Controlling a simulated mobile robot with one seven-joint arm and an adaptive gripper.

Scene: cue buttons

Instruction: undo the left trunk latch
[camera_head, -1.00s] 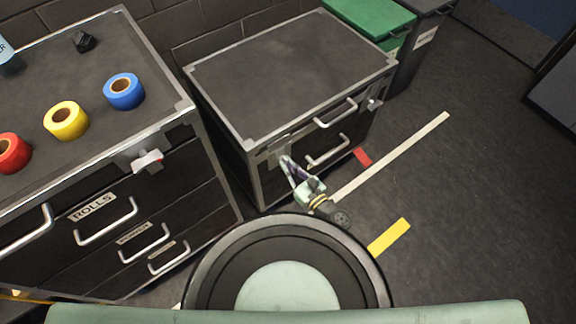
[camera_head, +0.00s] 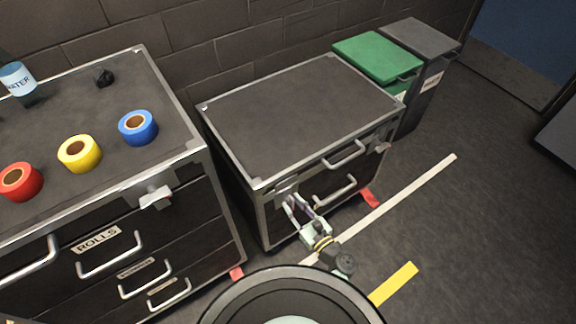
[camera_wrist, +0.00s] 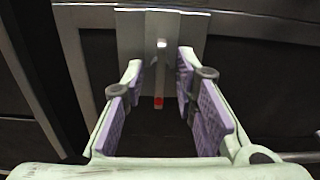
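The black trunk (camera_head: 290,110) with metal edges stands in the middle of the head view. Its left latch (camera_wrist: 161,60) shows in the wrist view as a metal plate with a narrow lever that has a red tip. My gripper (camera_head: 292,205) is at the trunk's front left, in front of that latch. In the wrist view my gripper (camera_wrist: 160,95) is open, with its purple pads on either side of the lever and a gap on both sides. The trunk's right latch (camera_head: 383,148) is at the front right corner.
The trunk front has two handles (camera_head: 345,155). A drawer case (camera_head: 100,215) with red, yellow and blue tape rolls stands at the left. A green bin (camera_head: 378,56) and a grey bin (camera_head: 422,38) stand behind right. The floor at right is clear, with tape strips.

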